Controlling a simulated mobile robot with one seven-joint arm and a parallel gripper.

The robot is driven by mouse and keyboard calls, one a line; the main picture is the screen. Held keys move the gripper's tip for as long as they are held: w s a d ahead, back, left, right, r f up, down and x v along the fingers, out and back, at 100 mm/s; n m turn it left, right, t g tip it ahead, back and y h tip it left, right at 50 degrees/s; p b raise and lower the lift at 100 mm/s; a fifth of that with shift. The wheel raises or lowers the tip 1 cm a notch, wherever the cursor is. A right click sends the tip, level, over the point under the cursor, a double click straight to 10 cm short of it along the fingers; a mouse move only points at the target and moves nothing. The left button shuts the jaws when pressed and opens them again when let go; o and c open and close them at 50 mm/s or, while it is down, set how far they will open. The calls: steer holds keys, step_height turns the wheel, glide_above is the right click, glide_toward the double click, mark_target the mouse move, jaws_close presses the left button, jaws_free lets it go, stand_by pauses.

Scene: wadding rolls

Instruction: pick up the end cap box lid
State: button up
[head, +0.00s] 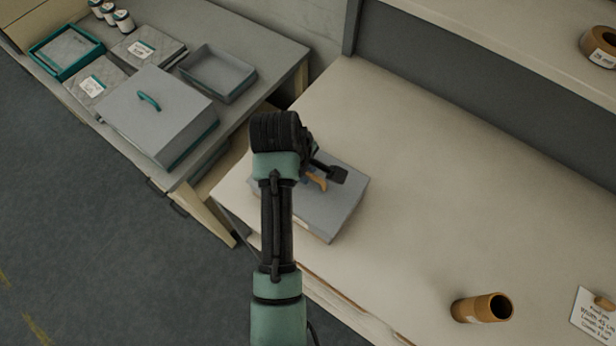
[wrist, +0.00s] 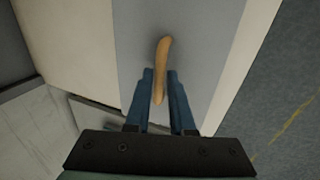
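A flat grey lid (head: 336,214) with a curved tan handle (head: 318,182) lies on the near left part of the beige bench, on a box whose sides I can barely see. My arm hides its left part. In the wrist view the grey lid (wrist: 205,45) runs down the middle with its tan handle (wrist: 161,65) upright in the picture. My gripper (wrist: 160,76) is over the lid, its two blue fingers apart, one on each side of the handle. I see narrow gaps beside the handle; its height relative to the fingertips is hard to judge.
A larger grey lidded box (head: 160,110) with a teal handle stands on the left table, by an open grey tray (head: 218,74) and labelled packs. A brown tube (head: 483,308) and a card (head: 596,318) are at the bench's right. The bench middle is clear.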

jaws_close()
stand_by(1.1)
